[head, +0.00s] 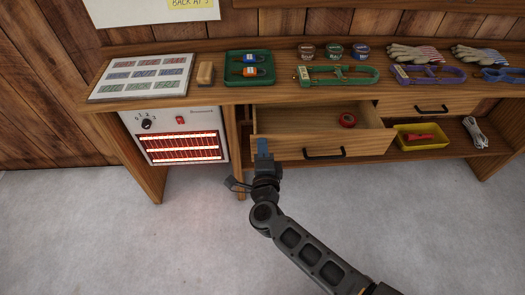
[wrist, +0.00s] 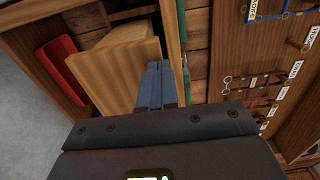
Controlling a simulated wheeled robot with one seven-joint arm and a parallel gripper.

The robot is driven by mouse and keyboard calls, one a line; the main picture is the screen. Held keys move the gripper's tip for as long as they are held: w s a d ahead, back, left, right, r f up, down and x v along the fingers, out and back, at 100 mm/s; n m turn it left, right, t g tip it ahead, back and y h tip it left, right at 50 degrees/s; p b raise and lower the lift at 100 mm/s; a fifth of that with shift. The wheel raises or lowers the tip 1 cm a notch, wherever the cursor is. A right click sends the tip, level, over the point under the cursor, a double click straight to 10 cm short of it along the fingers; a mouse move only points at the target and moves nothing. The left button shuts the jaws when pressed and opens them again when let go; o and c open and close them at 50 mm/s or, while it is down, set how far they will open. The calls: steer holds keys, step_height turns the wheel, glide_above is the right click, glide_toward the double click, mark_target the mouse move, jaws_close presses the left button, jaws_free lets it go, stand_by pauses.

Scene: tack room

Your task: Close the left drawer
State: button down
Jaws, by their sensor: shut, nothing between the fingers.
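The left drawer (head: 365,145) stands pulled out from under the bench, with a light wood front and a dark bar handle (head: 324,153). A small red roll (head: 347,120) lies inside it. My gripper (head: 262,142) is shut and empty, its blue fingers at the left end of the drawer front. In the wrist view the closed fingers (wrist: 155,78) lie beside a wooden panel (wrist: 118,70) that looks like the drawer's. I cannot tell whether they touch it.
The right drawer (head: 425,107) looks shut. A glowing heater (head: 182,135) stands left of the drawer. A yellow bin (head: 408,142) and a white cable (head: 474,131) sit on the lower shelf at right. The bench top (head: 215,95) holds halters, gloves and tins. The front floor is clear.

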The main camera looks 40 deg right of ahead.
steer(key=b+x, duration=0.3)
steer(key=x, duration=1)
steer(key=shift+w+d+b, duration=0.25)
steer(key=shift+w+b, duration=0.05)
steer(key=shift+s, duration=0.1)
